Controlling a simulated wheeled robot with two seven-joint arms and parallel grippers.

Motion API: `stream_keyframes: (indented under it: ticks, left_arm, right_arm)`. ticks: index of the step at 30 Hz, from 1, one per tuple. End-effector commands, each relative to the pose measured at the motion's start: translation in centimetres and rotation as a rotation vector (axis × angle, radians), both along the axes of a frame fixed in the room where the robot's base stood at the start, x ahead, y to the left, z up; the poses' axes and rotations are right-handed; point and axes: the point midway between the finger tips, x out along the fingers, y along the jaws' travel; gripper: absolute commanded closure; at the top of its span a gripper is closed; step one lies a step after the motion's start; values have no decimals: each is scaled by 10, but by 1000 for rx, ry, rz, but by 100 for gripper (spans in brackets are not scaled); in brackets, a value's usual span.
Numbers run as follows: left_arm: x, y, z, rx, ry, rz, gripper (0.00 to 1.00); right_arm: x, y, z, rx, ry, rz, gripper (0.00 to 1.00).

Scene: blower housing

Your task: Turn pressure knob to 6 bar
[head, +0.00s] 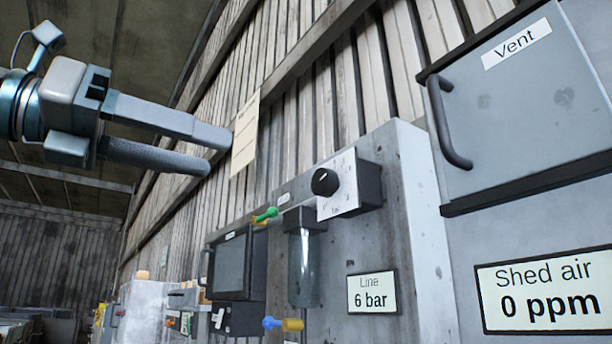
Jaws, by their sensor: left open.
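The black pressure knob (325,182) sits on a white dial plate (338,186) at the top of a grey wall panel. A white mark shows on the knob; the dial's small print is too small to read. A sign below it reads "Line 6 bar" (372,292). My left gripper (222,152) is at the upper left, its two fingers apart with nothing between them. Its fingertips are left of the knob and above it in the picture, apart from it. My right gripper is not in view.
A blue and yellow fitting (283,323) is lower down. A yellowish paper sheet (245,135) is behind the fingertips. A "Vent" door (535,100) with a handle and a "Shed air 0 ppm" sign (548,292) are right.

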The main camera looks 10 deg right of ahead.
Motion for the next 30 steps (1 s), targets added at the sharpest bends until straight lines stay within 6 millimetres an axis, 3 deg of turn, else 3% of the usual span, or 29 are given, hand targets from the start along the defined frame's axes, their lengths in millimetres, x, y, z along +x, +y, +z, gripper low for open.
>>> stream_keyframes:
  ticks: [8, 21, 30]
  left_arm:
    - [15, -40, 3, 3, 0, -4, 49]
    - [45, -113, 3, 2, 2, -3, 49]
    - [58, -143, 1, 2, 1, -2, 49]
  right_arm:
    - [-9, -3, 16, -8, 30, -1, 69]
    - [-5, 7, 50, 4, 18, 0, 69]
    - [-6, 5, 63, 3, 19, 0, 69]
